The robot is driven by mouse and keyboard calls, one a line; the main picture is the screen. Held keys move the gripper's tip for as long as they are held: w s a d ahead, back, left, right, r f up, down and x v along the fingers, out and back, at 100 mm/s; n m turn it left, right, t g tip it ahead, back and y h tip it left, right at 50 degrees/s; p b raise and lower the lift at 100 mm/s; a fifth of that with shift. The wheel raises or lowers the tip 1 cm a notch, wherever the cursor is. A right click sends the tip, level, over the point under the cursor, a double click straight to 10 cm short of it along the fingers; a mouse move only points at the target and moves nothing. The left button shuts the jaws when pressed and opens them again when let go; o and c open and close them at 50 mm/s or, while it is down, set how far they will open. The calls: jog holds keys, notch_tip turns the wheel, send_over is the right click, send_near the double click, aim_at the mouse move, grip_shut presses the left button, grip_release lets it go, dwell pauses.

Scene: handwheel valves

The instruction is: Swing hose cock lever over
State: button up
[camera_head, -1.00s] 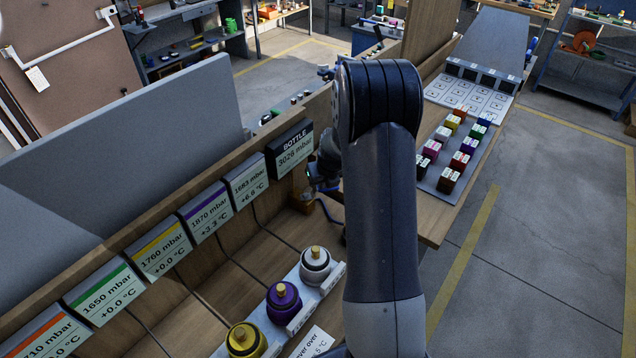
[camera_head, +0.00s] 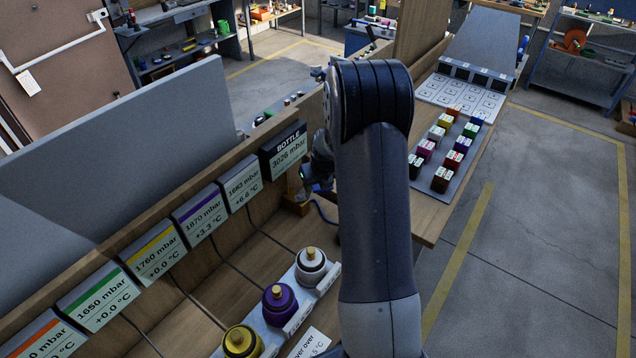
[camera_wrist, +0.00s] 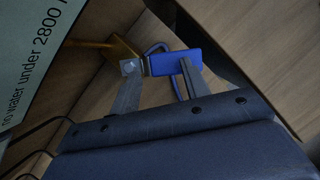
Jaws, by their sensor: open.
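The hose cock shows in the wrist view as a brass body (camera_wrist: 118,48) with a flat blue lever (camera_wrist: 172,63). A blue hose loop runs behind the lever. My gripper (camera_wrist: 158,65) is open, with one finger at each end of the lever's visible face. The frames do not show clearly whether either finger touches it. In the head view, my wrist (camera_head: 318,172) is partly behind my arm, close to a brass-coloured piece (camera_head: 297,205) below the bottle display. The lever is not clearly visible there.
The bottle display (camera_head: 285,150) reads 3026 mbar and hangs on the wooden back panel beside several other displays. White, purple (camera_head: 280,305) and yellow capped vessels stand in a rack in front. A tray of coloured blocks (camera_head: 445,155) lies to the right.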

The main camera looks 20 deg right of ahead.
jog(key=shift+s+d+f, duration=0.1)
jog(key=shift+s+f, duration=0.05)
notch_tip(320, 180, up, 6)
jog(key=p, duration=0.2)
dwell(0.7)
jog(key=shift+r, duration=0.25)
jog(key=b+v, duration=0.2)
jog(key=v, duration=0.8)
jog(key=shift+r, duration=0.25)
jog(key=s+p+x, duration=0.1)
jog(key=x, duration=1.2)
jog(key=shift+f+p, duration=0.25)
jog(key=shift+p, duration=0.15)
